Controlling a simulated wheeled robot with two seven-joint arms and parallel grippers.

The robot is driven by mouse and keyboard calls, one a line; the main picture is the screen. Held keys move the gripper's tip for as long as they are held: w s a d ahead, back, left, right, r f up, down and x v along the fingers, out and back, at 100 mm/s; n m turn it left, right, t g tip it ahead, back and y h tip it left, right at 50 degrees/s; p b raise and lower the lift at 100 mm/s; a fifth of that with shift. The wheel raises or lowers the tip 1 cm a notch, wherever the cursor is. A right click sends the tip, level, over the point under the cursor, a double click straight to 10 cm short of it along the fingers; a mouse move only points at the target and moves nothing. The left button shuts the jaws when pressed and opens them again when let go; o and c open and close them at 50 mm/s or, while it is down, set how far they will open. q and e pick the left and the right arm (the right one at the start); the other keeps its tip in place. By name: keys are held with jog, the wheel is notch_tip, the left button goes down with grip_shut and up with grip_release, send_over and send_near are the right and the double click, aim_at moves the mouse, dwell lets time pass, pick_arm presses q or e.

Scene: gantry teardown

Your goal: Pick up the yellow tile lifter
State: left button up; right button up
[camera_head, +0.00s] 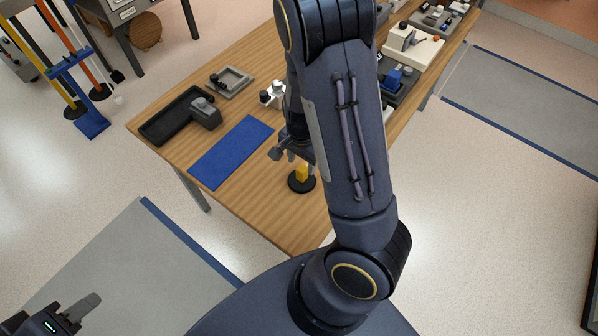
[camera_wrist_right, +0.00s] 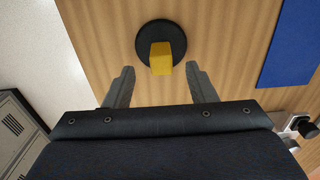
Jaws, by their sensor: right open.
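The yellow tile lifter has a yellow block handle on a round black base. It stands on the wooden table near its front edge, in the head view (camera_head: 302,173) and the wrist view (camera_wrist_right: 162,57). My right gripper (camera_head: 290,155) is over the table beside the lifter, partly hidden by my own arm. In the wrist view its two fingers (camera_wrist_right: 160,70) are apart, with the lifter between and just beyond the fingertips and nothing gripped. My left gripper (camera_head: 82,306) is at the bottom left, away from the table; its jaw gap is unclear.
A blue mat (camera_head: 230,152) lies on the table left of the lifter. Behind it are a black tray (camera_head: 166,124) and a grey square tray (camera_head: 232,83). Other devices, including a cream one (camera_head: 412,46), stand at the table's far right. My right arm hides the table's middle.

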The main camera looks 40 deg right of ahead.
aim_at(302, 168)
jog(key=f, duration=0.6)
jog(key=shift+w+d+f, duration=0.15)
jog(key=shift+d+f, duration=0.1)
jog(key=shift+f, duration=0.1)
grip_shut()
